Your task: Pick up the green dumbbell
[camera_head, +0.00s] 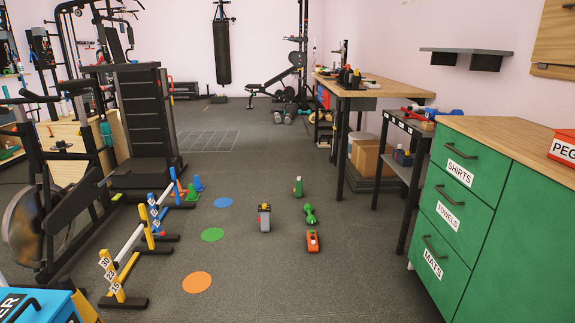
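A green dumbbell (310,214) lies on the dark grey floor, a little right of the middle of the camera_head view. Neither of my grippers shows in this view.
Low hurdles (128,244) stand at left, near orange (197,282), green (213,234) and blue (223,202) floor discs. A green drawer cabinet (456,205) and a workbench (375,86) line the right.

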